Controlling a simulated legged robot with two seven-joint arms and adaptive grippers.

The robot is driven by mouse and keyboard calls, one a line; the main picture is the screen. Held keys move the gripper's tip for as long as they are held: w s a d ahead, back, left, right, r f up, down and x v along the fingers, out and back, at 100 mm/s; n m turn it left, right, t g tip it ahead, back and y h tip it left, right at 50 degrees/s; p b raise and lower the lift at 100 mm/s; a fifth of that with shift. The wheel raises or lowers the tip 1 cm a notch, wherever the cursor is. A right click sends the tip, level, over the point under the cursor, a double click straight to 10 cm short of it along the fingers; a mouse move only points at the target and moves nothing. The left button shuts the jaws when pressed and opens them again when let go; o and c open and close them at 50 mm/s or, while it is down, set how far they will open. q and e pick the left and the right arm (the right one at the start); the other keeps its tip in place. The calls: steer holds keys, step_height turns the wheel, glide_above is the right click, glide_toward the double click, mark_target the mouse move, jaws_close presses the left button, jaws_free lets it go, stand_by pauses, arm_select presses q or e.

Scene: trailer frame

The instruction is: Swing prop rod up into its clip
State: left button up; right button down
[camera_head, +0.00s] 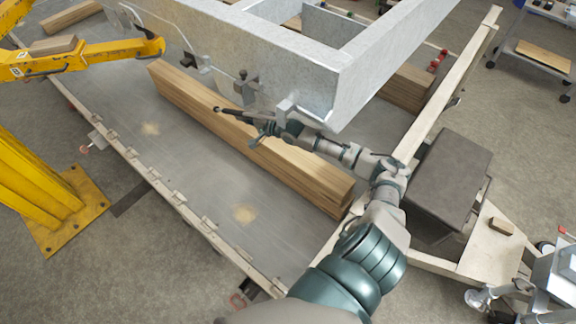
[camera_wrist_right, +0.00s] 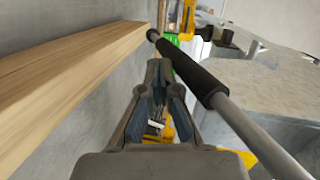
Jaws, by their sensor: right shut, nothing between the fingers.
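The prop rod (camera_wrist_right: 245,125) is a grey bar with a black sleeve (camera_wrist_right: 190,70). In the right wrist view it runs diagonally just right of my right gripper (camera_wrist_right: 160,75), beside the fingers and not between them. In the head view the rod's dark end (camera_head: 232,112) sticks out left past my right gripper (camera_head: 262,128), below the grey metal frame (camera_head: 340,85). The gripper is shut and empty. Whether it touches the rod I cannot tell. A small bracket (camera_head: 243,76) hangs on the frame's side; I cannot tell if it is the clip. My left gripper is out of view.
A long timber stack (camera_head: 300,170) lies on the trailer bed (camera_head: 195,165) under my right gripper. A yellow machine arm (camera_head: 95,55) stands at left. A dark box (camera_head: 445,175) sits right of my arm.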

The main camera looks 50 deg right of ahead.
steer(key=shift+w+a+r, duration=0.2)
steer(key=shift+r, duration=0.1)
